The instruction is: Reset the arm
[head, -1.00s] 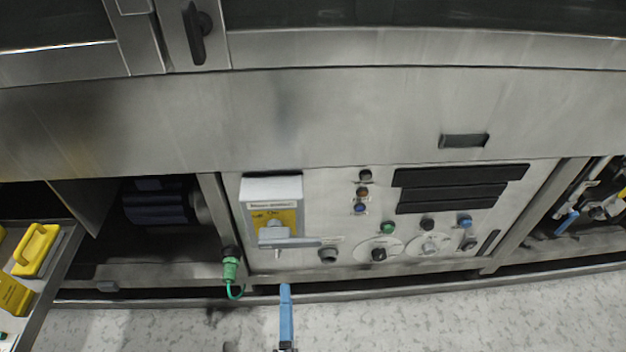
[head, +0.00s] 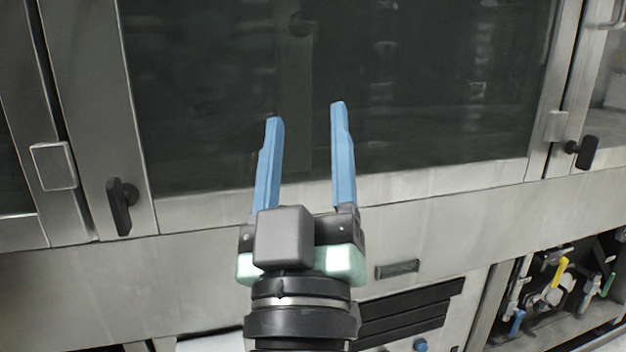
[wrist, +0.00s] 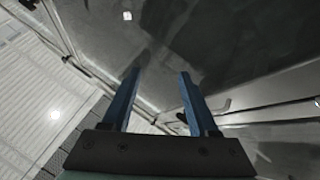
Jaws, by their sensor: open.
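My gripper (head: 306,112) is raised in the middle of the head view, with its two blue fingers pointing up and spread apart. Nothing is between them. Behind it is the washer's large dark glass door (head: 440,90) in a steel frame. In the wrist view my gripper (wrist: 158,75) also shows its blue fingers apart and empty, with grey metal and dark glass surfaces beyond. I cannot tell whether the fingertips touch the glass. My arm hides part of the lower panel.
Black door handles stick out at the left (head: 121,206) and right (head: 581,152). Below are a slotted black vent (head: 405,315) and an open bay with valves and pipes (head: 555,285) at the lower right. A small recessed grip (head: 397,269) sits on the steel panel.

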